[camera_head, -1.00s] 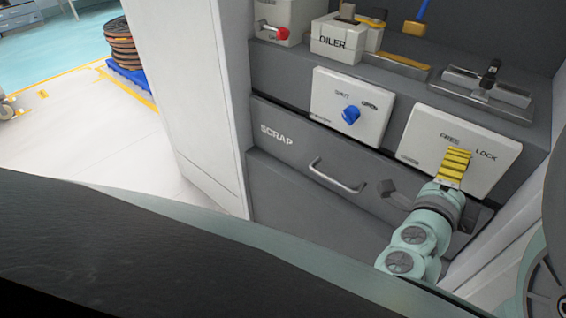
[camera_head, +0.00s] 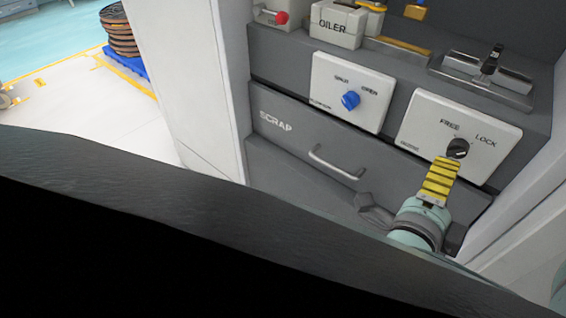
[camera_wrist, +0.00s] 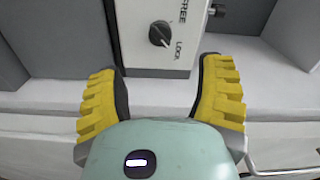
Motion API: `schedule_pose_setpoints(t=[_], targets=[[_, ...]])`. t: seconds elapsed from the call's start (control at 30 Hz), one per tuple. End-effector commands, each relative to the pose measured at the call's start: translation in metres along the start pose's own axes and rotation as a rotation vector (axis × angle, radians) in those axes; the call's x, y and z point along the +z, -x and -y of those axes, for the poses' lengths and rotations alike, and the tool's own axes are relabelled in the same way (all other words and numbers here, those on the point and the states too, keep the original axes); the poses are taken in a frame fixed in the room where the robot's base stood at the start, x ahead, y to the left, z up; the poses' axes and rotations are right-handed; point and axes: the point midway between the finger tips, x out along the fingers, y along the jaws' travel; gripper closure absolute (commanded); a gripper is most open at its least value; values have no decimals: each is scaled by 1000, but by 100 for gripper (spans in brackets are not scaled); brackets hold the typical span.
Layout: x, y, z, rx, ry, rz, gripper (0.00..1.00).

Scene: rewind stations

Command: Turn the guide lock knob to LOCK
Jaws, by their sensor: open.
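The guide lock knob (camera_head: 457,148) is a dark round knob on a white panel (camera_head: 418,122) marked FREE and LOCK. In the wrist view the knob (camera_wrist: 158,33) shows ahead of the fingers, and its ridge slants toward the LOCK lettering. My gripper (camera_head: 446,162) has yellow ridged fingers and is just below the knob in the head view. In the wrist view my gripper (camera_wrist: 161,66) is wide open and empty, its fingers apart from the knob.
A second white panel (camera_head: 322,88) with a blue knob (camera_head: 350,100) is to the left. Below is a grey SCRAP drawer with a metal handle (camera_head: 335,163). The OILER box (camera_head: 336,32) and a metal fixture (camera_head: 488,72) stand on the ledge above. A white side wall (camera_head: 525,215) is close on the right.

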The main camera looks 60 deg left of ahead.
Motion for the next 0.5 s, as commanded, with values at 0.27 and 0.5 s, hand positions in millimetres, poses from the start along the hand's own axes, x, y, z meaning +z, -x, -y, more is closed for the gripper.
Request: schedule_pose_setpoints(t=[0.27, 0.5], targets=[[3, 13, 0, 0, -2, 10, 32], [2, 19, 0, 0, 1, 9, 32]])
